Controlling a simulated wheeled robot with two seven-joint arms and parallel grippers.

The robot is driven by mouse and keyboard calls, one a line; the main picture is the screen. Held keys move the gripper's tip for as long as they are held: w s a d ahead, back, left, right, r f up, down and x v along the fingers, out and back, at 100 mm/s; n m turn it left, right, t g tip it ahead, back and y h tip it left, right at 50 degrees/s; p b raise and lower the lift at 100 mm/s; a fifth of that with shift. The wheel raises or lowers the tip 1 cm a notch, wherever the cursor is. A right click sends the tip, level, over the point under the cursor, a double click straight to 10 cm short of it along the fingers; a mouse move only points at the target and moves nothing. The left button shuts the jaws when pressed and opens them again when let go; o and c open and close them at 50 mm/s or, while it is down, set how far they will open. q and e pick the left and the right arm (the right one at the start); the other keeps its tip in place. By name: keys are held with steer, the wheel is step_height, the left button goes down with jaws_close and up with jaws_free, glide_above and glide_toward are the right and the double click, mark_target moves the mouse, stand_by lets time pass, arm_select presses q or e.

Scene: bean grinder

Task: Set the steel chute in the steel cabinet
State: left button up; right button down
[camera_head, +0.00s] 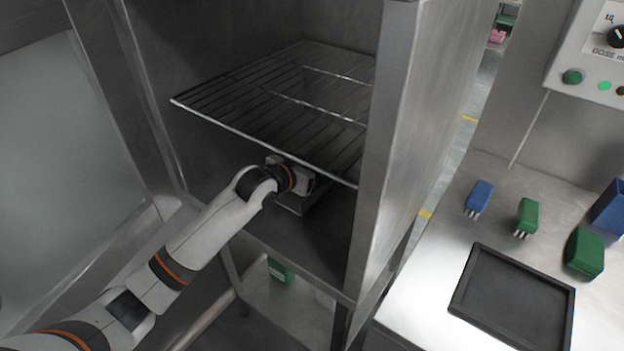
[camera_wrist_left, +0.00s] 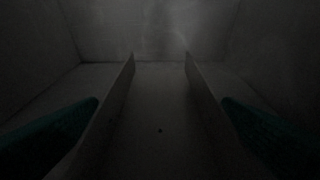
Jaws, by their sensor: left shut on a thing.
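The steel cabinet (camera_head: 372,200) stands open at centre in the head view, with a wire shelf (camera_head: 285,95) across it. My left gripper (camera_head: 304,190) reaches inside below the wire shelf, over the cabinet's lower floor. It is shut on the steel chute (camera_head: 290,207), of which only a small grey part shows beneath the gripper. In the dark left wrist view, the chute (camera_wrist_left: 160,100) shows as a channel with two upright side walls between my teal fingertips. Whether the chute touches the cabinet floor cannot be told. My right gripper is out of view.
The wire shelf lies close above my left wrist. The cabinet's right wall stands close to the right of the gripper. A green item (camera_head: 279,271) sits below the cabinet.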

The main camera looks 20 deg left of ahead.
arm_select(q)
steer(key=shift+w+d+f, duration=0.1)
steer(key=shift+f, duration=0.95)
steer(key=shift+w+d+f, duration=0.1)
steer(key=shift+f, duration=0.95)
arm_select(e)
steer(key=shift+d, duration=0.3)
arm_select(q)
steer(key=shift+f, duration=0.15)
steer(key=o, duration=1.2)
steer(key=shift+a, duration=0.1)
steer(key=shift+c, duration=0.2)
steer(key=v, duration=1.2)
steer(key=shift+p, duration=0.3)
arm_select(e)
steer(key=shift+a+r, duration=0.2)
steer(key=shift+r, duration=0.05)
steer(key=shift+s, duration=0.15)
